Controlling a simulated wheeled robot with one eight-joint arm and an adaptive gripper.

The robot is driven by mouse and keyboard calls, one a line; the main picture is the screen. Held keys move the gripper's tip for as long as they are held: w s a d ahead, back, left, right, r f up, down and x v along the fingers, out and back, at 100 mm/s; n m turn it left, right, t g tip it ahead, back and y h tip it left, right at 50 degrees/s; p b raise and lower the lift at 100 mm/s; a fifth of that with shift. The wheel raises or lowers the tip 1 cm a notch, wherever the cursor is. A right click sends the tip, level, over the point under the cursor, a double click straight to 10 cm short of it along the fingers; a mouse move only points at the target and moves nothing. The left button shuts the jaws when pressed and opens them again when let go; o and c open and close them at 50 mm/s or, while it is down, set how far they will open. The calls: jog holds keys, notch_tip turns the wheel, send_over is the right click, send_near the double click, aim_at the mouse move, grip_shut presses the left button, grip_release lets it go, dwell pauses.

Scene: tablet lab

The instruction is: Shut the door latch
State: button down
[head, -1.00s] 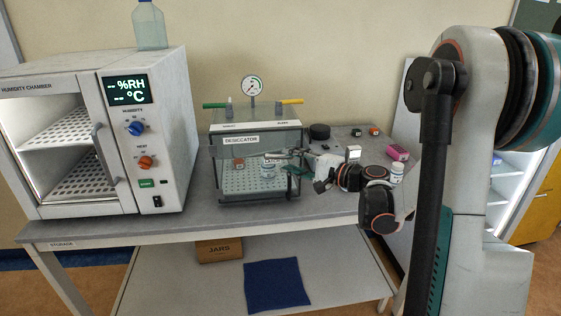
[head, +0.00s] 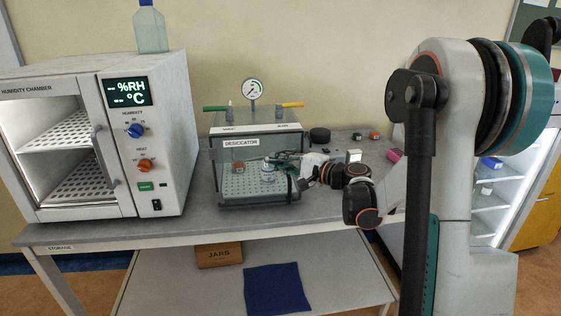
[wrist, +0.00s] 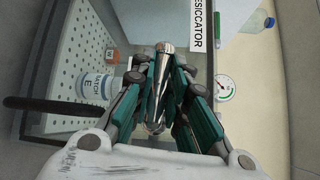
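The desiccator (head: 228,196) is a clear box with a labelled front, standing on the bench. A shiny metal bar (wrist: 158,95), apparently the latch lever, lies between the teal fingers of my gripper (wrist: 160,75) in the wrist view. The fingers press close on both sides of it, so my gripper looks shut on it. In the head view my gripper (head: 284,159) is at the right part of the desiccator's front. A black handle (wrist: 50,103) shows at the left of the wrist view. How far the latch is turned is hidden.
The humidity chamber (head: 170,140) is at left. Small items, including a black round one (head: 320,135), lie on the bench at right.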

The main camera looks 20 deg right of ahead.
jog(key=shift+f+n+g+p, duration=0.2)
jog(key=shift+n+g+p, duration=0.1)
jog(key=shift+p, duration=0.1)
jog(key=c, duration=1.6)
grip_release()
jog(key=shift+o, duration=0.2)
jog(key=shift+s, duration=0.1)
jog(key=v, duration=1.2)
jog(key=shift+a, duration=0.15)
